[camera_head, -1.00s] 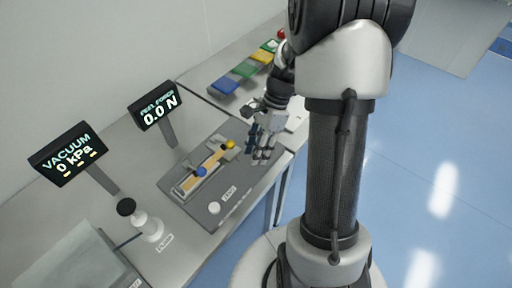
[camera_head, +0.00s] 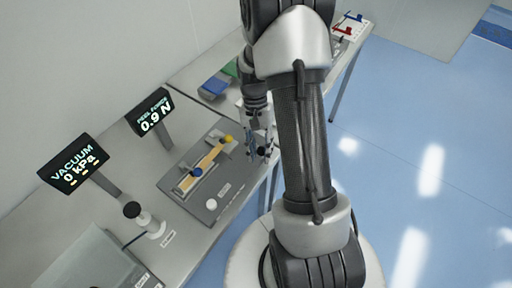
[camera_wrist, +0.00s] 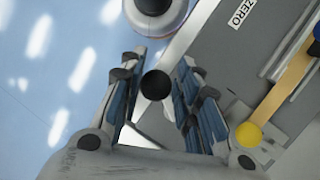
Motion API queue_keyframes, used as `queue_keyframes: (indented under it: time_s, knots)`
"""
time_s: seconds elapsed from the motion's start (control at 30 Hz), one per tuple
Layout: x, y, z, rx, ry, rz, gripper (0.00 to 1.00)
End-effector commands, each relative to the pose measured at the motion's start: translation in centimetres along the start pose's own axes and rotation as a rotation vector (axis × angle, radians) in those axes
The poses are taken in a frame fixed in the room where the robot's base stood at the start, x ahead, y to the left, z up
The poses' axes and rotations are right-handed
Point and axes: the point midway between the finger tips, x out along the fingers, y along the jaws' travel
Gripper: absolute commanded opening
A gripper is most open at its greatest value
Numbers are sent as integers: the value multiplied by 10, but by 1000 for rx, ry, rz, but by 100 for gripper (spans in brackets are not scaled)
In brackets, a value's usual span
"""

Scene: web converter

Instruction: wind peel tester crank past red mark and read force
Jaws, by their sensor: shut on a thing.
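The peel tester is a grey base plate (camera_head: 183,203) with a long tan strip (camera_head: 212,156), a blue ball (camera_head: 196,173) and a yellow ball (camera_head: 227,139). Its peel force display (camera_head: 153,113) reads 0.9 N. My gripper (camera_head: 262,149) is at the plate's right side. In the wrist view the blue-padded fingers of my gripper (camera_wrist: 156,95) are on both sides of a dark round crank knob (camera_wrist: 156,84), shut on it. The crank arm and the red mark cannot be made out.
A white round button (camera_head: 211,203) lies by a ZERO label (camera_wrist: 240,14). A vacuum display (camera_head: 76,165) reads 0 kPa, with a plunger (camera_head: 151,225) below it. Blue and green pieces (camera_head: 215,85) lie on the far bench. Open blue floor (camera_head: 400,160) is at right.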

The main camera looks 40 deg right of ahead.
Motion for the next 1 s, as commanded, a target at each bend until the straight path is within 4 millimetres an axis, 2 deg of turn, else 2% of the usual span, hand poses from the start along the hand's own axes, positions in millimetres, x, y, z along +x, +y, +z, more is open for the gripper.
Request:
queue_keyframes:
  time_s: [0.5, 1.0]
  knots:
    - [-3, 13, -13, -363, 80, 153, 6]
    - [-4, 15, -18, -468, 106, 196, 6]
